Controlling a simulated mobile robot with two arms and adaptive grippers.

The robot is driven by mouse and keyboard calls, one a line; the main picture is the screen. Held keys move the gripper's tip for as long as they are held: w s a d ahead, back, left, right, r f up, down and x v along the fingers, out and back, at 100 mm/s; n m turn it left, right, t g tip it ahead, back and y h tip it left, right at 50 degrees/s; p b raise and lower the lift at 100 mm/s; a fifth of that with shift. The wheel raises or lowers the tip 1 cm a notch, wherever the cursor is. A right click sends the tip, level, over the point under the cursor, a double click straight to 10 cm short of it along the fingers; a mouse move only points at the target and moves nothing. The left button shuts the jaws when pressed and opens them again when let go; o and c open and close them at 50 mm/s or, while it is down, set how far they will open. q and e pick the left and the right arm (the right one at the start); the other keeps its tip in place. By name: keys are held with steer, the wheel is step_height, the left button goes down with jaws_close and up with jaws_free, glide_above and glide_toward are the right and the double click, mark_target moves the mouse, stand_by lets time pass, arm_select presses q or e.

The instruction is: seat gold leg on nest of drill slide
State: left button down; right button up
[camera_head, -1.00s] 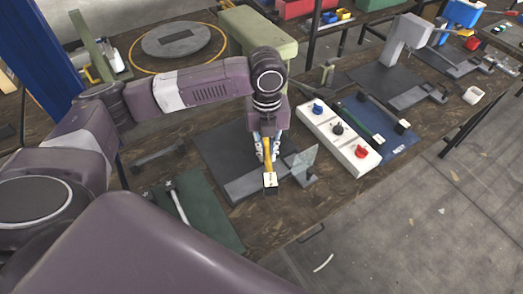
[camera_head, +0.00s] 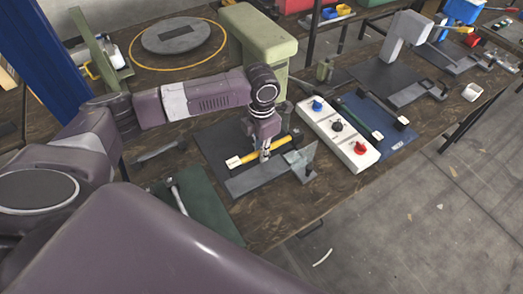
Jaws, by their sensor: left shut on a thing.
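The gold leg (camera_head: 250,157) is a yellow bar with a white block at its left end and a dark end at the right. My left gripper (camera_head: 265,156) points down and is shut on the leg near its middle. The leg lies across the picture, above or on the dark plate; I cannot tell whether it touches. The drill slide (camera_head: 258,181) is a grey bar in front of the leg, with a clear shield (camera_head: 303,157) at its right. The nest is not clearly distinguishable. My right gripper is not in view.
A green press (camera_head: 258,38) stands behind the dark plate. A white box with blue, black and red knobs (camera_head: 361,148) is at the right, beside a blue mat (camera_head: 400,137). A green mat (camera_head: 208,207) with a metal rod lies at the left.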

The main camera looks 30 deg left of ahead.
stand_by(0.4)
arm_select(q)
steer(key=shift+p, duration=0.4)
steer(key=b, duration=0.3)
glide_above(262, 173)
step_height(262, 173, down, 6)
steer(key=shift+a+r, duration=0.1)
steer(key=shift+f+b, duration=0.35)
steer(key=shift+f, duration=0.45)
steer(key=shift+f, duration=0.7)
steer(key=c, duration=1.8)
jaws_free()
steer(key=shift+c, duration=0.2)
